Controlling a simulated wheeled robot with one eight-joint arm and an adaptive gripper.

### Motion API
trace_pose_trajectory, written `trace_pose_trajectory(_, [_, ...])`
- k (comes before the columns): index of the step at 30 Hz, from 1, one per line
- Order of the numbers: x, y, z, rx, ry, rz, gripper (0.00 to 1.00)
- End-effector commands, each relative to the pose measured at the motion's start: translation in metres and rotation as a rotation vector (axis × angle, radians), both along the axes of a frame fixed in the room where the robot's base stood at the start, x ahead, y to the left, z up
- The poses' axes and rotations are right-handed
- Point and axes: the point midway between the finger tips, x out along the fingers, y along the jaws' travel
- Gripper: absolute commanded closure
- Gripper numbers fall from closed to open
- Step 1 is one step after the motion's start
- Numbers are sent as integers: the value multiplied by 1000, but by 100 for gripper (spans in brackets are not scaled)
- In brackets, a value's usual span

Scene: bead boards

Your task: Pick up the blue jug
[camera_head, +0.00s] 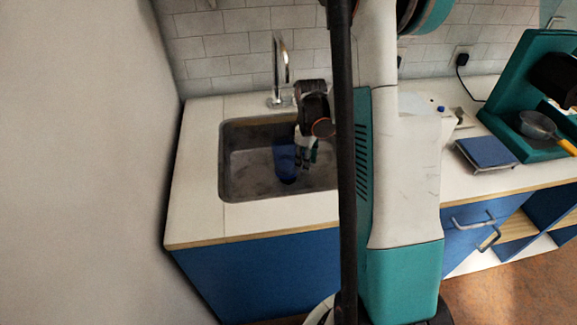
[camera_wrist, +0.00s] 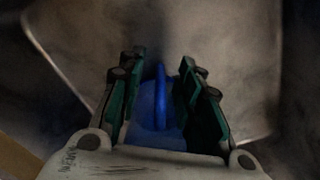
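The blue jug (camera_head: 285,162) is inside the sink (camera_head: 232,182), toward the right of the visible basin in the head view. In the wrist view, the jug (camera_wrist: 148,105) lies between my two fingers, with its narrow upright handle (camera_wrist: 161,92) near the middle. My gripper (camera_wrist: 160,62) is open, with a finger on each side of the handle and a gap visible to each. In the head view my gripper (camera_head: 304,163) reaches down into the sink, close to the jug's right side. The jug's lower part is partly hidden by my gripper in the wrist view.
A tall faucet (camera_head: 279,72) stands behind the sink. A white counter (camera_head: 200,150) is clear on the left. To the right are a blue box (camera_head: 487,152), a teal machine (camera_head: 520,90) and a pan (camera_head: 538,124).

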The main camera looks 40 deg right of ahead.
Motion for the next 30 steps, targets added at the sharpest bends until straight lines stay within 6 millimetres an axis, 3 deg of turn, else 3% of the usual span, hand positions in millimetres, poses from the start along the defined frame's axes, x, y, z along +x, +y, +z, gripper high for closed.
trace_pose_trajectory(7, [0, 0, -2, 0, 0, 0, 70])
trace_pose_trajectory(11, [0, 0, -2, 0, 0, 0, 99])
trace_pose_trajectory(24, [0, 0, 0, 0, 0, 0, 100])
trace_pose_trajectory(30, [0, 0, 27, 0, 0, 0, 100])
